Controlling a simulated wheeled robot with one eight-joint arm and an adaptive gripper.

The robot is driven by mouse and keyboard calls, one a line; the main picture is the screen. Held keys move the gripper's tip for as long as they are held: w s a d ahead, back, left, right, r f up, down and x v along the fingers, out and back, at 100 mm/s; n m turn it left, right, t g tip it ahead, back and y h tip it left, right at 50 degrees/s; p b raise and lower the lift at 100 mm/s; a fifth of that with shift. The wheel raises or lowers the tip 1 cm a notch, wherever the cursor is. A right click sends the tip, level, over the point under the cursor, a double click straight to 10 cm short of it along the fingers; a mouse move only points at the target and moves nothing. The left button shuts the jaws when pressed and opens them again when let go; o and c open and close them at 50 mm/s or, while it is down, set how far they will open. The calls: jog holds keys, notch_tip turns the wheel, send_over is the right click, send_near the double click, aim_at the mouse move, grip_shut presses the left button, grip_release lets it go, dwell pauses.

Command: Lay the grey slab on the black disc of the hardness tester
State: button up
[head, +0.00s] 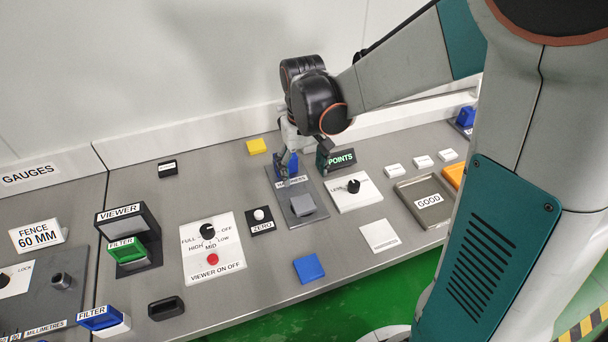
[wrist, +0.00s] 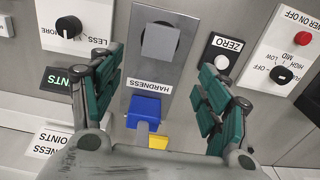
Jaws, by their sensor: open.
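The grey slab (head: 303,205) lies flat on the near part of the hardness tester (head: 286,217), a grey plate. In the wrist view the slab (wrist: 160,42) sits over the black disc (wrist: 174,30), whose dark edge shows around it. The slab looks slightly turned against the plate. My gripper (head: 290,160) is over the far part of the tester. In the wrist view my gripper (wrist: 160,68) is open and empty, its fingers apart on either side of the plate. The slab is apart from the fingers, beyond their tips.
The tester's blue block (wrist: 147,110) stands between my fingers, behind the HARDNESS label. The POINTS display (head: 340,159) is close on the right. The ZERO button (head: 260,220) and a dial (head: 353,186) flank the tester. A blue square (head: 309,268) lies near the front edge.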

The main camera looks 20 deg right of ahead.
jog(key=s+r+t, duration=0.7)
jog(key=s+r, duration=0.4)
jog(key=s, duration=0.4)
